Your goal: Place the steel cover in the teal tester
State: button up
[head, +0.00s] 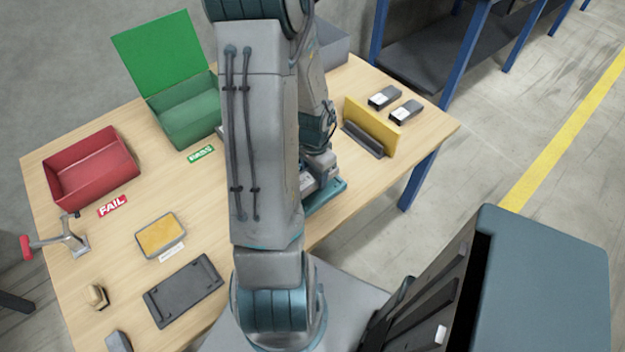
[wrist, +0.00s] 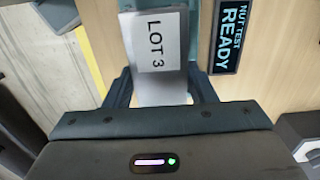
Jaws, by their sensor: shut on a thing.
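The steel cover (wrist: 160,93) is a pale metal piece with a white "LOT 3" label, held between the fingers of my gripper (wrist: 162,82) in the wrist view. My gripper is shut on it. The teal tester (head: 328,195) shows in the head view at the table's near right edge, partly hidden behind my arm. The cover is at or just above the tester; I cannot tell whether it touches it. In the wrist view a teal strip shows beside and behind the cover.
A "NUT TEST READY" display (wrist: 230,37) is right of the cover. A yellow upright panel (head: 371,125) stands right of the tester. The green bin (head: 187,122), red bin (head: 92,170), yellow-filled tray (head: 160,237) and dark flat tray (head: 184,290) are to the left.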

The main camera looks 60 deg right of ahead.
aim_at(313, 181)
jog(key=shift+w+f, duration=0.15)
jog(key=shift+w, duration=0.1)
jog(key=shift+f+b, duration=0.35)
jog(key=shift+f, duration=1.6)
jog(key=shift+f, duration=0.15)
jog(key=shift+f, duration=0.1)
jog(key=o, duration=1.2)
jog(key=shift+r, duration=0.2)
notch_tip(313, 181, up, 12)
jog(key=shift+r+p, duration=0.1)
jog(key=shift+p, duration=1)
